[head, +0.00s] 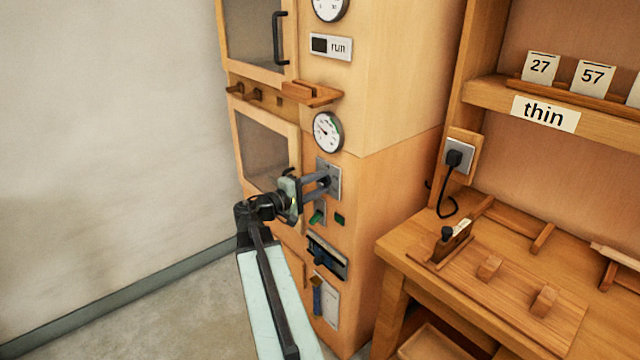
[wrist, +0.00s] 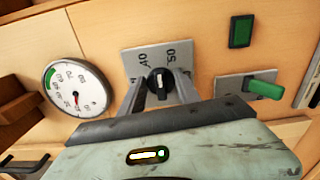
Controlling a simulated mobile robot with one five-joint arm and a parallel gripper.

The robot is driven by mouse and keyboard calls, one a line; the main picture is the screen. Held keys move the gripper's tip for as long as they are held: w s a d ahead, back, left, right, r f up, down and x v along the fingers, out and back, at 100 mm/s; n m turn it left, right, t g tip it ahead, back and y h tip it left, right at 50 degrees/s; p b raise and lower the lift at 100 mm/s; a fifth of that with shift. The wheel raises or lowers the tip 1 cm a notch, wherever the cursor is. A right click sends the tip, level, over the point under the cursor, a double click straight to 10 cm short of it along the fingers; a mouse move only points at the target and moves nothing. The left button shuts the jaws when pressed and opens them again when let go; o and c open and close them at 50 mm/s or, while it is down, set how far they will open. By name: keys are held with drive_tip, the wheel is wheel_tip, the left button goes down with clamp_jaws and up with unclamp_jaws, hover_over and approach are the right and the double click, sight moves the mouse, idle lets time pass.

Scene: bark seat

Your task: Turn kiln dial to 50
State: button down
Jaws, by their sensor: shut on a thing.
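The kiln dial is a small black knob (wrist: 160,82) with a white mark, on a grey plate (wrist: 131,62) in the wrist view. My gripper (wrist: 160,90) is shut on the knob, one finger on each side. In the head view the plate (head: 335,178) is on the wooden cabinet front, and my gripper (head: 325,180) hides most of the knob.
A round gauge (head: 327,132) sits above the plate. A green lever (wrist: 264,89) and a green square (wrist: 241,31) are beside it. Open floor lies left.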

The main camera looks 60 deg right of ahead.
drive_tip(key=m, duration=0.3)
drive_tip(key=shift+f+m, duration=0.15)
drive_tip(key=shift+m, duration=1.65)
drive_tip(key=c, duration=0.9)
unclamp_jaws()
drive_tip(key=v, duration=0.7)
drive_tip(key=shift+w+a, duration=0.1)
drive_tip(key=shift+a, duration=0.25)
